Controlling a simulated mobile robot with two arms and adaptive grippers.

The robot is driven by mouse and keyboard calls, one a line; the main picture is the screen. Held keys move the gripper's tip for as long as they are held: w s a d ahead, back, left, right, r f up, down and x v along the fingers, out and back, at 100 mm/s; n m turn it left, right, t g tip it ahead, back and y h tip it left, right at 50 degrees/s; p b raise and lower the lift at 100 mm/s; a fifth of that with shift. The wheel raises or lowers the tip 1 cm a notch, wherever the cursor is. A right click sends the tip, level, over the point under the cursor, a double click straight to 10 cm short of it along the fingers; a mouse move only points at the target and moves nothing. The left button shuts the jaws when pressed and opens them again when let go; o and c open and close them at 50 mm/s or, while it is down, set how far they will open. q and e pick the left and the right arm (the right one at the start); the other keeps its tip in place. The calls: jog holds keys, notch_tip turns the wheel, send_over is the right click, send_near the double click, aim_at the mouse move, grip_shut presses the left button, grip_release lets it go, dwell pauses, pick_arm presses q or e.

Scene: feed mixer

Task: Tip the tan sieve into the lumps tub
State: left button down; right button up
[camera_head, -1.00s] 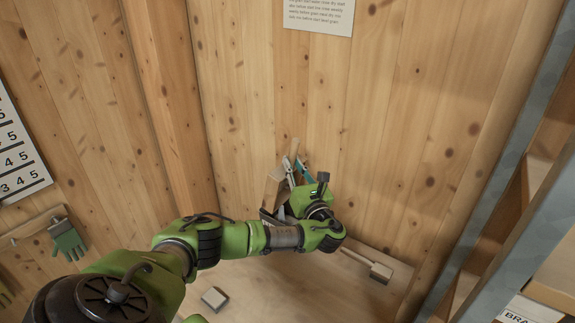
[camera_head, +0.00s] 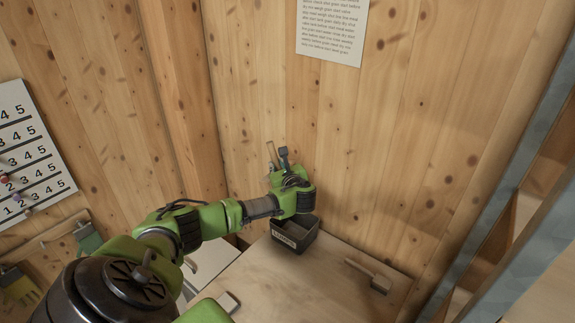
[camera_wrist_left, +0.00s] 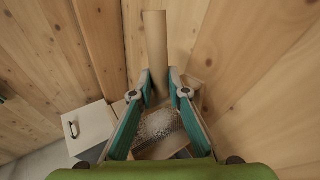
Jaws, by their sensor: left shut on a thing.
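My left gripper (camera_head: 279,165) is at the far end of my green arm in the head view, by the plank wall. In the left wrist view its two teal fingers (camera_wrist_left: 161,88) are shut on the tan sieve, one on each side of its tan handle (camera_wrist_left: 155,45). Below the fingers, the sieve's tan frame encloses a pale, speckled patch (camera_wrist_left: 158,124); I cannot tell how much is loose lumps. In the head view a bit of tan handle (camera_head: 270,153) shows, while the rest is hidden. The dark lumps tub (camera_head: 296,239) stands on the bench, below the gripper. My right gripper is not shown.
A wooden brush (camera_head: 371,276) lies on the bench (camera_head: 335,290) to the right of the tub. A small block (camera_head: 229,302) sits at the near left of the bench. A grey shelf upright (camera_head: 490,225) stands at the right.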

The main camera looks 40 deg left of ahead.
pick_arm(q)
jog(key=shift+a+f, duration=0.1)
jog(key=shift+a, duration=0.05)
jog(key=shift+a+f+h, duration=0.1)
jog(key=shift+a+h, duration=0.3)
jog(key=a+f+n+h, duration=0.2)
jog(key=a+f+h, duration=0.1)
jog(key=a+h, duration=0.3)
jog(key=shift+s+a+f+n+g, duration=0.4)
jog(key=shift+a, duration=0.3)
